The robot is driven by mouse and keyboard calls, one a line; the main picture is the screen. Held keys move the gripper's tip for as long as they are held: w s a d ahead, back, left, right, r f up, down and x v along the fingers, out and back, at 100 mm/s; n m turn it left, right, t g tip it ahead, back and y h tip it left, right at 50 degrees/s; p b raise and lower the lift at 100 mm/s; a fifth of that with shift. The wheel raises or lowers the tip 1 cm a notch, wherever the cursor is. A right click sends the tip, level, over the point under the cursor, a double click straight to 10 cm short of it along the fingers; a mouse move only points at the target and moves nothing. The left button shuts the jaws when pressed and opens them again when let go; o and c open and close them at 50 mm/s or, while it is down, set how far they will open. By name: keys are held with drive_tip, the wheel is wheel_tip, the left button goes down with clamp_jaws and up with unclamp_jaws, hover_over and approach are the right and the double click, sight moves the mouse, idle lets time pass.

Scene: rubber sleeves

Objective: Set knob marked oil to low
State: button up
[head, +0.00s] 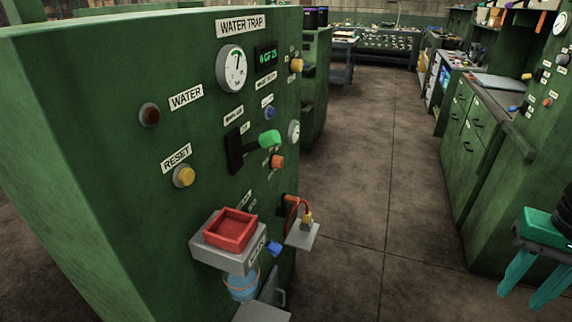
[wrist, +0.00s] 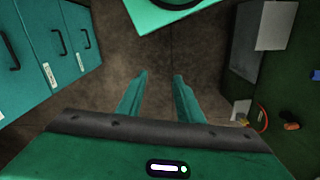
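No label that I can read says oil, so I cannot tell which knob is the one marked oil. A green cabinet labelled WATER TRAP fills the left of the head view. My gripper (head: 520,300) hangs at the lower right of the head view, well apart from this cabinet. In the wrist view, its teal fingers (wrist: 160,76) are spread with nothing between them.
A second green panel (head: 540,120) with a gauge and small knobs stands at the right, above a counter with drawers (head: 470,140). A red tray (head: 231,229) on a shelf juts from the left cabinet. The floor (head: 365,190) between is clear.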

drive_tip(key=o, duration=0.3)
drive_tip(key=shift+s+r, duration=0.2)
drive_tip(key=shift+s, duration=0.1)
drive_tip(key=n+t+y, duration=0.6)
drive_tip(key=n+y, duration=0.3)
drive_tip(key=y, duration=0.8)
approach(282, 163)
drive_tip(key=x, duration=0.9)
drive_tip(key=shift+w+d+f, duration=0.1)
drive_tip(key=shift+w, duration=0.05)
drive_tip(key=c, duration=1)
